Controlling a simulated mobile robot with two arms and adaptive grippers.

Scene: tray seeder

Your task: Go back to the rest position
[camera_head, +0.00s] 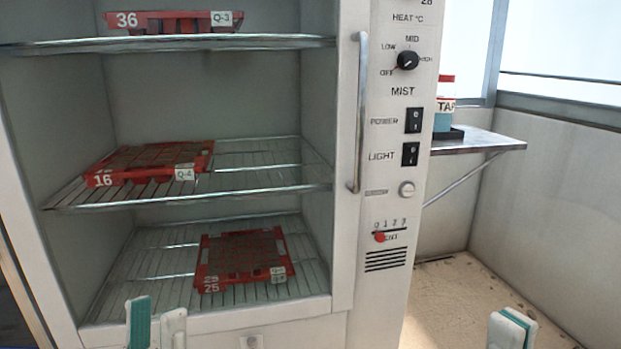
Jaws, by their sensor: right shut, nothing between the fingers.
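My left gripper (156,322) shows at the bottom left edge, in front of the cabinet's lower front. Its two teal-and-white fingers point up and stand apart, with a gap and nothing seen between them. My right gripper (512,329) shows at the bottom right, to the right of the cabinet and over the view of the floor. Its fingers are together and empty. The rest of both arms is out of view.
A white cabinet (345,240) stands open with wire shelves. Red trays lie on the top (170,22), middle (148,163) and bottom (243,260) shelves. A control panel (400,120) is at its right. A side shelf (480,143) holds a bottle (445,105). The floor (445,290) at right looks clear.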

